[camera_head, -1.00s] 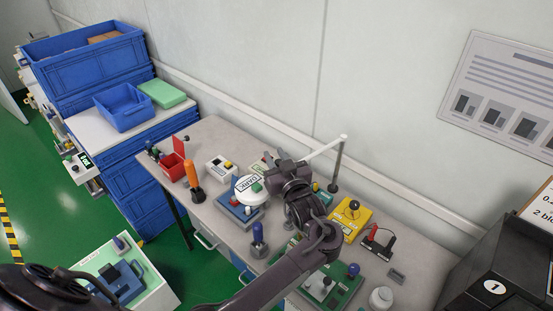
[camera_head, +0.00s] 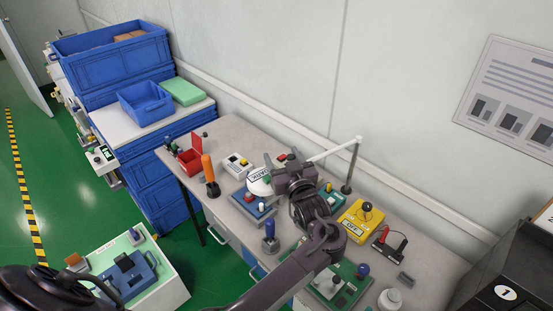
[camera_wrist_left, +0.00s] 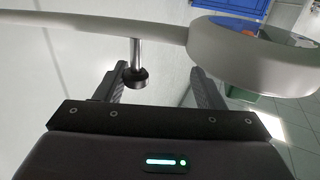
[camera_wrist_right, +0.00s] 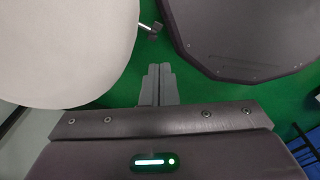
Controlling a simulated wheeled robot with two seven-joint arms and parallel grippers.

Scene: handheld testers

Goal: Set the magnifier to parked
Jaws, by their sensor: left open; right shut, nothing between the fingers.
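The magnifier is a white arm (camera_head: 332,150) on a grey post (camera_head: 350,170), with a round white head (camera_head: 258,184) over the left of the bench by a sign that seems to read PARK. My left gripper (camera_head: 282,160) is at the arm, partly hiding the head. In the left wrist view the arm (camera_wrist_left: 90,27) and head (camera_wrist_left: 250,60) cross above the open fingers (camera_wrist_left: 158,85). A metal stem with a black knob (camera_wrist_left: 135,77) hangs from the arm between the fingers, closer to the left finger. My right gripper (camera_wrist_right: 157,85) is shut and empty.
Several testers crowd the bench: a red box (camera_head: 190,161), an orange handle (camera_head: 208,170), a yellow box (camera_head: 358,222), a blue-knobbed lever (camera_head: 270,240) and a green board (camera_head: 345,285). Blue crates (camera_head: 115,65) stand left. A dark cabinet (camera_head: 510,275) stands right.

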